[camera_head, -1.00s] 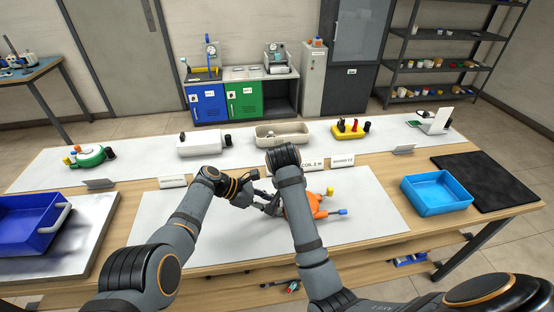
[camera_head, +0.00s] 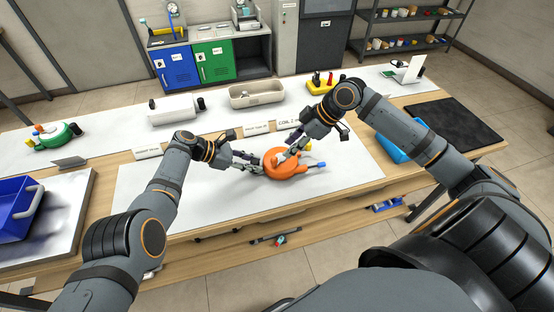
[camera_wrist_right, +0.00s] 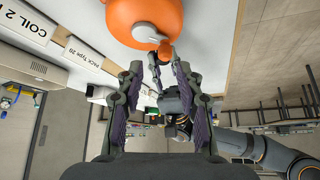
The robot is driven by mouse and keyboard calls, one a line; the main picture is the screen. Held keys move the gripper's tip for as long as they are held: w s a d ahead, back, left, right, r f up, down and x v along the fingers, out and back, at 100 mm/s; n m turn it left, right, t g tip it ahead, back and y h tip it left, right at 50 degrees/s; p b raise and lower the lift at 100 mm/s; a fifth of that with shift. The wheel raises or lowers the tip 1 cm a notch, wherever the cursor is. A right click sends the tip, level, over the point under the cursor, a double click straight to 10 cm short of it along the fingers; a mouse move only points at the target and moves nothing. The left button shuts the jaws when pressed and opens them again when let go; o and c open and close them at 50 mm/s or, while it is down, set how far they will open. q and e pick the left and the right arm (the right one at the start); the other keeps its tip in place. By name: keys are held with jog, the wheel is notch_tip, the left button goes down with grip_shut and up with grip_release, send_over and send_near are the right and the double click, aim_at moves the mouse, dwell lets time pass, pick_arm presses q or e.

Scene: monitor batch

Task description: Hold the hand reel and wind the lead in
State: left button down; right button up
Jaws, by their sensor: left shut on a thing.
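The orange hand reel (camera_head: 287,164) lies on the white mat (camera_head: 205,200) in the middle of the bench. It also shows at the top of the right wrist view (camera_wrist_right: 150,14), with a grey part on its face. A blue plug end (camera_head: 317,166) sticks out at its right side. My left gripper (camera_head: 260,164) is shut on the reel's left side, on what looks like its orange grip (camera_wrist_right: 164,50). My right gripper (camera_head: 284,154) is over the reel; its fingers (camera_wrist_right: 158,78) are apart with nothing held between them. The crank knob is not clearly visible.
A blue bin (camera_head: 14,207) is at left. A light-blue tray (camera_head: 394,146) is partly behind my right arm.

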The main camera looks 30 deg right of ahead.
aim_at(276, 158)
jog(key=shift+s+a+r+n, duration=0.2)
jog(key=shift+s+r+n, duration=0.05)
jog(key=shift+r+n, duration=0.05)
jog(key=shift+x, duration=3.5)
jog(key=shift+r, duration=0.1)
